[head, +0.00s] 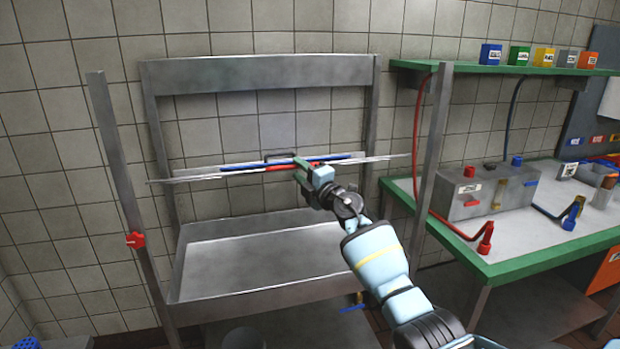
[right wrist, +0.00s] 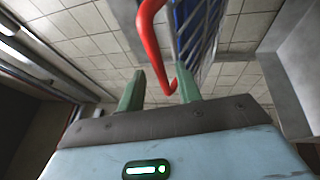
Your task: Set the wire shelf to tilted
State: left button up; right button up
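The wire shelf (head: 200,173) shows nearly edge-on as a thin pale line across the metal rack in the head view. A blue strip (head: 236,167) and a red part (head: 276,168) lie along its middle. My right gripper (head: 303,169) is at the middle of the shelf, by the red part. In the right wrist view, a curved red bar (right wrist: 153,45) reaches down between the two green fingers (right wrist: 162,90). The fingers stand apart, with a gap beside the bar. The shelf's tilt is hard to judge edge-on. My left gripper is not in view.
The metal rack has posts (head: 118,180) at its sides, one with a red knob (head: 136,240), and a grey basin (head: 265,255) below. A green-edged table (head: 530,262) with a grey box (head: 487,192) and hoses stands at right.

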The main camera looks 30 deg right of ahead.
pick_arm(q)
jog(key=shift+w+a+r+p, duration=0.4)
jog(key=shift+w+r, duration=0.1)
pick_arm(e)
jog(key=s+f, duration=0.1)
jog(key=s, duration=0.1)
jog(key=shift+s+d+f, duration=0.15)
jog(key=shift+s+f, duration=0.2)
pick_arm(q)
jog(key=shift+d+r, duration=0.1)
pick_arm(e)
jog(key=s+a+f+m+g+h, duration=0.1)
jog(key=s+a+f+m, duration=0.15)
jog(key=s+f, duration=0.55)
jog(key=s+a+f+m+g+h, duration=0.15)
jog(key=s+f+m, duration=0.35)
jog(key=f, duration=0.5)
jog(key=s+a+f+m, duration=0.3)
jog(key=s+f, duration=0.5)
jog(key=f, duration=0.1)
jog(key=s+a+f+m+g, duration=0.2)
jog(key=s+a+f, duration=0.1)
jog(key=s, duration=0.7)
jog(key=s+a+f+m+g+y, duration=0.1)
jog(key=s+a+f+m+g, duration=0.2)
jog(key=s+f, duration=0.3)
jog(key=s+a+f+m+g, duration=0.3)
jog(key=s+f, duration=0.1)
jog(key=s, duration=1)
jog(key=shift+s+f, duration=0.2)
